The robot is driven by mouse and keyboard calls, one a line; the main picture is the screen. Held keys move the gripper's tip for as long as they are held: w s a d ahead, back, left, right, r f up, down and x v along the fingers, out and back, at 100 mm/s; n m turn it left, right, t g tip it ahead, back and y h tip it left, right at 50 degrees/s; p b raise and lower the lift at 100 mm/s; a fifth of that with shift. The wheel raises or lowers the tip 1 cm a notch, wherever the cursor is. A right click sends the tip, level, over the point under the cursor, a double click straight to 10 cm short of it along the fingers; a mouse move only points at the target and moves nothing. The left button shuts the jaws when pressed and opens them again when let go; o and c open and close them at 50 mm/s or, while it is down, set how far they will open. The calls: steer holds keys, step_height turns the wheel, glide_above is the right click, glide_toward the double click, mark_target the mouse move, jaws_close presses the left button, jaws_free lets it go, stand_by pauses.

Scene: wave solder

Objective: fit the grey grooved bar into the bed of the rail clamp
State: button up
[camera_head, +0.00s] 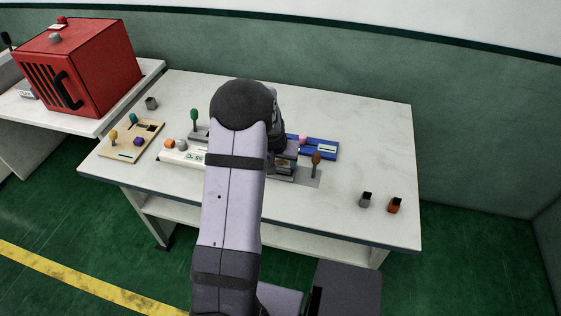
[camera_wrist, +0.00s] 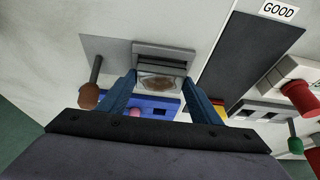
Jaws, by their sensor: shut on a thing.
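The rail clamp is a grey stepped block (camera_wrist: 165,52) on a thin grey plate (camera_wrist: 105,52) in the wrist view. Its lever with a brown knob (camera_wrist: 88,96) stands on the left there. In the head view the brown knob (camera_head: 316,157) and plate (camera_head: 312,178) show right of my arm. My gripper (camera_wrist: 160,80) is shut on a pale grey piece with a brown mottled face (camera_wrist: 158,83), apparently the grey grooved bar. The piece is at the clamp block in the picture; I cannot tell whether it touches or sits in the bed. Its grooves are not clear. My arm hides the gripper in the head view.
A blue fixture (camera_head: 325,150) with a pink knob stands behind the clamp. A green-knobbed device (camera_head: 194,117), a white box (camera_head: 178,158) and a wooden board (camera_head: 127,148) are left. Two small blocks (camera_head: 366,199) (camera_head: 395,205) lie right. The table's back right is clear.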

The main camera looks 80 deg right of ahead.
steer(key=shift+f+b, duration=0.55)
steer(key=shift+f, duration=0.05)
stand_by(0.9)
steer(key=o, duration=1.3)
steer(key=shift+o, duration=0.2)
steer(key=b+v, duration=0.1)
steer(key=v, duration=0.6)
steer(key=shift+b, duration=0.3)
steer(key=shift+a+r, duration=0.1)
steer(key=shift+a, duration=0.05)
